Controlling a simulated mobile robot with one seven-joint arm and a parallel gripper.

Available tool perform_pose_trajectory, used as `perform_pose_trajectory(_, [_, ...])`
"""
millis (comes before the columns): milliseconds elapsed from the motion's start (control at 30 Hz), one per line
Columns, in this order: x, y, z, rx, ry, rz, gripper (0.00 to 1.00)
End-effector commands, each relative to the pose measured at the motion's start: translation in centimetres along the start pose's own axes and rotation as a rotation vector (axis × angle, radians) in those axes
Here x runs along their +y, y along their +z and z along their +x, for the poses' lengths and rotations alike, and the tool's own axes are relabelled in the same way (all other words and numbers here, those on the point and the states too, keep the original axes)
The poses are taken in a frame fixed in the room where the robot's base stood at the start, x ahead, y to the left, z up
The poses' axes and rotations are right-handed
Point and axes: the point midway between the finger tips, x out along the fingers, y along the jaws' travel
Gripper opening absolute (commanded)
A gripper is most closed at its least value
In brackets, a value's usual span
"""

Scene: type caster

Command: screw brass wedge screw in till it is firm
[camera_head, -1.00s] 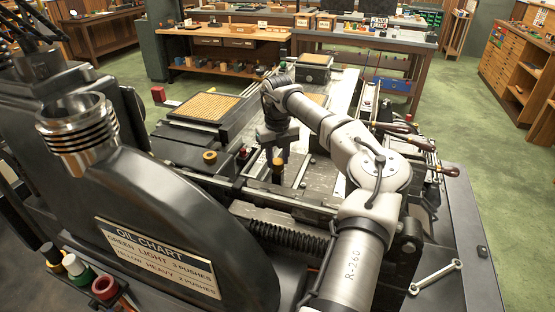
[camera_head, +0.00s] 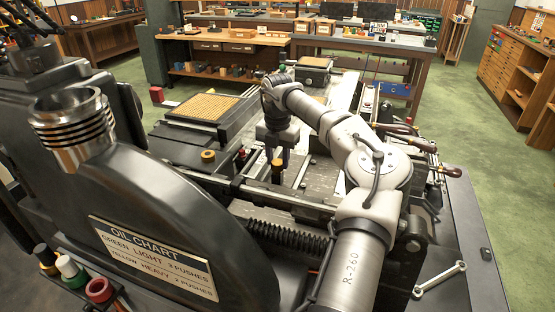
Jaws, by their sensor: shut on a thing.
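My gripper (camera_head: 277,155) points down over the bed of the black machine, near the middle of the head view. Its dark fingers are shut on the upper part of a small upright brass-topped screw (camera_head: 278,168), which I take to be the brass wedge screw. The screw's lower part is dark, and its foot is partly hidden by the rail in front. I cannot tell how deep it sits.
A brass knob (camera_head: 208,156) and a red knob (camera_head: 241,153) stand left of my gripper. A yellow gridded tray (camera_head: 204,106) lies behind. A curved black housing with an oil chart (camera_head: 150,262) fills the left foreground. A wrench (camera_head: 439,279) lies at lower right.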

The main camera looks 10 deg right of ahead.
Motion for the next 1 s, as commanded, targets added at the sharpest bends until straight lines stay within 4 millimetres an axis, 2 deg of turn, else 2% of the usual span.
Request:
perform_pose_trajectory(300, [0.01, 0.11, -0.23, -0.005, 0.002, 0.082, 0.11])
perform_pose_trajectory(733, [0.03, 0.12, -0.27, -0.005, 0.003, 0.089, 0.11])
perform_pose_trajectory(767, [0.03, 0.12, -0.28, -0.005, 0.004, 0.089, 0.36])
perform_pose_trajectory(900, [0.02, 0.09, -0.2, -0.004, 0.003, 0.088, 0.54])
perform_pose_trajectory(1000, [0.01, 0.06, -0.14, -0.003, 0.002, 0.088, 0.55])
